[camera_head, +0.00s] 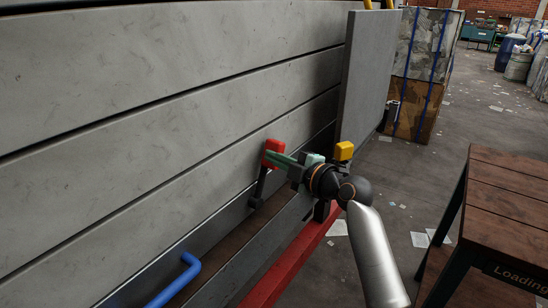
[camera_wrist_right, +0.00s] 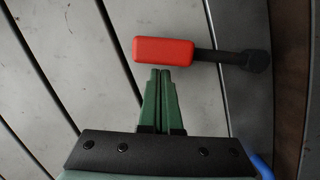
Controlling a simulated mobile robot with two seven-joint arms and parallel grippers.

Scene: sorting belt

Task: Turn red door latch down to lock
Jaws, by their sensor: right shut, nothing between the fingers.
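The red door latch has a red block handle (camera_head: 274,147) on a black arm that runs down to a dark pivot (camera_head: 257,201) on the grey slatted wall. The handle stands above the pivot, slightly tilted. In the right wrist view the handle (camera_wrist_right: 163,50) lies across the top, with its black arm going right to the pivot (camera_wrist_right: 258,61). My right gripper (camera_head: 268,159) has its green fingers closed together and empty, tips at the handle's side. In the wrist view the closed tips (camera_wrist_right: 160,72) are just below the handle; I cannot tell whether they touch. My left gripper is not in view.
A blue bar handle (camera_head: 176,281) is on the wall at lower left. A grey panel (camera_head: 365,75) juts out beyond the latch. A red rail (camera_head: 290,262) runs below my right arm. A wooden table (camera_head: 508,195) stands at right. A yellow block (camera_head: 344,150) sits behind my wrist.

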